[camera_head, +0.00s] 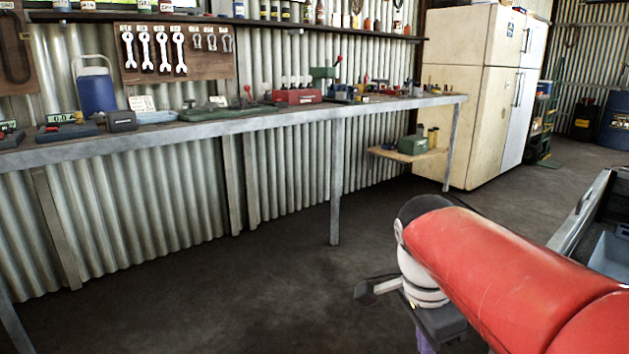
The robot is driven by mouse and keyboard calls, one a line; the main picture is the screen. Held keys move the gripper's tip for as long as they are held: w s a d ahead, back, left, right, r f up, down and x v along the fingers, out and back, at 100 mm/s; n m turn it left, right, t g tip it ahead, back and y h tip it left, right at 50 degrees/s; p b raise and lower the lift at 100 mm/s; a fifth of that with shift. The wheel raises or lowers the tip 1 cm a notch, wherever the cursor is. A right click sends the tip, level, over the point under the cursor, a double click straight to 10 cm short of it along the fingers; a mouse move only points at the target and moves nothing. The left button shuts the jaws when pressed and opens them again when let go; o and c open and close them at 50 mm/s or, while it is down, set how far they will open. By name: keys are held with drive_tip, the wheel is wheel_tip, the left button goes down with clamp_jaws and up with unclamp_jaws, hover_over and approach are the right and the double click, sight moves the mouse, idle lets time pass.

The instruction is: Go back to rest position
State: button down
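My arm reaches in from the lower right corner, with a red link and a white wrist. My gripper (434,326) is below the wrist at the bottom edge of the view. A dark bracket sticks out to the left of the wrist. Something purple shows under the gripper, cut off by the frame edge. The fingertips are hidden or out of view, so I cannot tell if the gripper is open, shut or holding anything. The gripper appears over the floor, apart from the bench.
A long grey workbench (262,120) with tools runs along the corrugated wall. A cream fridge (465,95) stands past its end, with a low wooden shelf (408,153) beside it. A grey-edged container (583,215) is at the right. The concrete floor (220,290) before the bench is clear.

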drive_tip(key=s+a+f+n+t+y, duration=0.1)
drive_tip(key=s+f+n+t, duration=0.1)
drive_tip(key=s+n, duration=0.2)
drive_tip(key=s+f+n+t, duration=0.1)
drive_tip(key=s+n+t, duration=0.2)
drive_tip(key=n, duration=0.8)
drive_tip(key=shift+s+a+f+y, duration=0.35)
drive_tip(key=shift+s+y, duration=0.05)
drive_tip(key=shift+s, duration=0.3)
